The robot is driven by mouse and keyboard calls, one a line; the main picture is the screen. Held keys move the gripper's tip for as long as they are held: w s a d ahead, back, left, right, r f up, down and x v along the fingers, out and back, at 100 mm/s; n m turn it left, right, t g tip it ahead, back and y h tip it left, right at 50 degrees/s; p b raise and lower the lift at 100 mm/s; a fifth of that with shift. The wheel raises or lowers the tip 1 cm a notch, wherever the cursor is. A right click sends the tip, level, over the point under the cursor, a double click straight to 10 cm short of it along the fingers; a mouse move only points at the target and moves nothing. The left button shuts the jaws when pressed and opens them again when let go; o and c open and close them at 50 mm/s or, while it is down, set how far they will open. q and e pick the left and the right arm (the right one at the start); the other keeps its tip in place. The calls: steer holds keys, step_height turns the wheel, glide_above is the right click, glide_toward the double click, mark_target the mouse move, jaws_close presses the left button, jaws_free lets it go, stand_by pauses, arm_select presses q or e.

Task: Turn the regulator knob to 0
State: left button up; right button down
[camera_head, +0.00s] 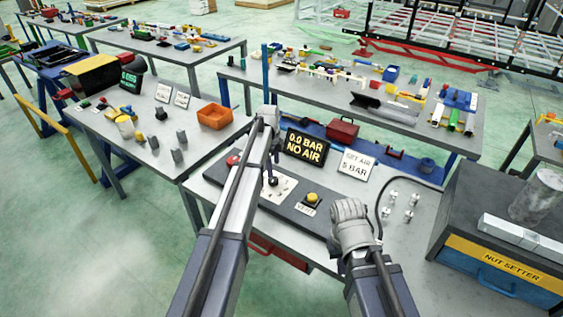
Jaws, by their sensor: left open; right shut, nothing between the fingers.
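A dark control panel (296,215) lies on the near table. A pale plate with a dial face (284,190) is set in it, with a small dark knob (272,181) that looks like the regulator knob; its pointer is too small to read. A display (306,147) behind the panel reads "0.0 BAR NO AIR". My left gripper (271,158) points down over the plate, just above or at the knob; it is open, its fingertips partly hidden by my arm, and contact cannot be told. My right gripper (350,212) is shut and empty at the panel's right end.
A yellow button (312,197) sits on the panel between my grippers, and a red button (233,160) is at its left end. A sign (355,164) reads "SET AIR 5 BAR". Small metal fittings (408,212) and a dark hose lie right of my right gripper.

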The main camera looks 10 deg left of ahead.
mark_target(274, 179)
arm_select(q)
steer(key=shift+w+a+r+m, duration=0.15)
steer(key=shift+w+r+m, duration=0.15)
steer(key=shift+m, duration=0.1)
steer(key=shift+s+f, duration=0.1)
steer(key=shift+f, duration=0.15)
step_height(274, 179, down, 7)
steer(key=b, duration=0.7)
steer(key=shift+f+b, duration=0.2)
steer(key=shift+b, duration=0.2)
steer(key=shift+c, duration=0.3)
jaws_close()
